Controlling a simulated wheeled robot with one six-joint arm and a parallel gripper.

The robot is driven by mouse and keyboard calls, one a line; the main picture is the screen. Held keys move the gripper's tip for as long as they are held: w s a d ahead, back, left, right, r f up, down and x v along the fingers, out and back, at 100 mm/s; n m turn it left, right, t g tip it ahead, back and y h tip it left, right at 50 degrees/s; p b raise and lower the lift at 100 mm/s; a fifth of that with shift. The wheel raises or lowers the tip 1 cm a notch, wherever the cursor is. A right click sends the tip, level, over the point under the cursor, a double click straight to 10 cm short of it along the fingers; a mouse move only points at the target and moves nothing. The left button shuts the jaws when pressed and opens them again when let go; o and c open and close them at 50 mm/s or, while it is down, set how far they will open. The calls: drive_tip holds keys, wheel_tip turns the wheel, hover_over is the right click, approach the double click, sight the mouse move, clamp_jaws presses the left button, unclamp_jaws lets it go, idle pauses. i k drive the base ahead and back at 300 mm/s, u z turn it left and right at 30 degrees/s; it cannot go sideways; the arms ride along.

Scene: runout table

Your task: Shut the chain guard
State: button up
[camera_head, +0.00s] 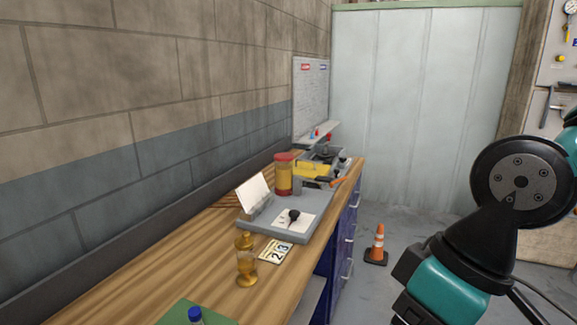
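I cannot tell for sure which part is the chain guard. A grey slab (262,229) lies on the workbench. A white panel (253,195) stands tilted at its left edge. An amber cylinder with a red top (284,175) stands by its far part. A white sheet with a black knob (294,215) is on its near part. Behind are a yellow block (311,171) and a grey device, small and partly hidden. An orange handle-like piece (338,182) is beside them. My arm's teal and black links fill the right side; my gripper does not show.
A wall bounds the left. A traffic cone (378,244) stands on the floor right of the blue drawers (347,235).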

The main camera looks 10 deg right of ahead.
sight(305, 168)
drive_tip(key=i, duration=0.25)
drive_tip(key=z, duration=1.2)
drive_tip(key=i, duration=3.2)
drive_tip(key=u, duration=3.15)
